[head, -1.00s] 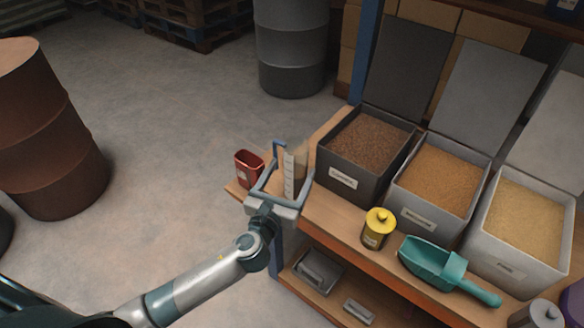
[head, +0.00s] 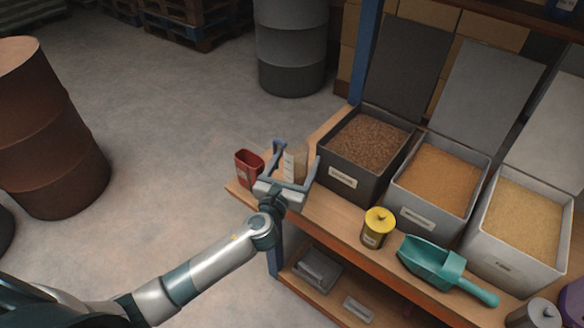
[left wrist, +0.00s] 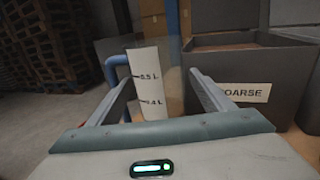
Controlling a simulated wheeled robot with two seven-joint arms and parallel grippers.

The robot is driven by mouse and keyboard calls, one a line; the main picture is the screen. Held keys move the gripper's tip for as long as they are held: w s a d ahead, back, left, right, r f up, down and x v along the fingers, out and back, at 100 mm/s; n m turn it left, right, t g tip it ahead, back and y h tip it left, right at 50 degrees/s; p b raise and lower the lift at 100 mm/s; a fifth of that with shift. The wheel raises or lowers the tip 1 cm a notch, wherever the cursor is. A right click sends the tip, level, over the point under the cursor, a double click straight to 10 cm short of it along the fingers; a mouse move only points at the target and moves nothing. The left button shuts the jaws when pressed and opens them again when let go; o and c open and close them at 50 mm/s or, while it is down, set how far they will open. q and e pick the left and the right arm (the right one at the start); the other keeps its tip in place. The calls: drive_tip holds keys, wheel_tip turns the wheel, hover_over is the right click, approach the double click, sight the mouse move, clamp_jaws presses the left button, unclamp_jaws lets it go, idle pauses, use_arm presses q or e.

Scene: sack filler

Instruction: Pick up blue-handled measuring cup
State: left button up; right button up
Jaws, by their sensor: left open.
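The measuring cup (head: 293,163) stands upright at the left end of the wooden bench, a clear cup with a white scale strip. In the left wrist view the cup (left wrist: 150,85) shows marks such as 0.4 L, and its blue handle (left wrist: 117,75) is on the left. My left gripper (head: 295,168) is open, with its fingers reaching forward on both sides of the cup. In the left wrist view the fingers (left wrist: 160,95) stand apart, with the cup between and beyond them. Whether either finger touches the cup I cannot tell. My right gripper is not in view.
A red container (head: 248,168) stands just left of the gripper. The dark bin labelled COARSE (head: 343,180) is close on the right. Open floor lies left.

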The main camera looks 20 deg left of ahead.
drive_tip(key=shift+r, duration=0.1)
use_arm(q)
drive_tip(key=c, duration=1.2)
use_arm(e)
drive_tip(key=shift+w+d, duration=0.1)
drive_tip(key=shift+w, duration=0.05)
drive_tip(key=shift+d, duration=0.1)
use_arm(q)
drive_tip(key=shift+r, duration=0.1)
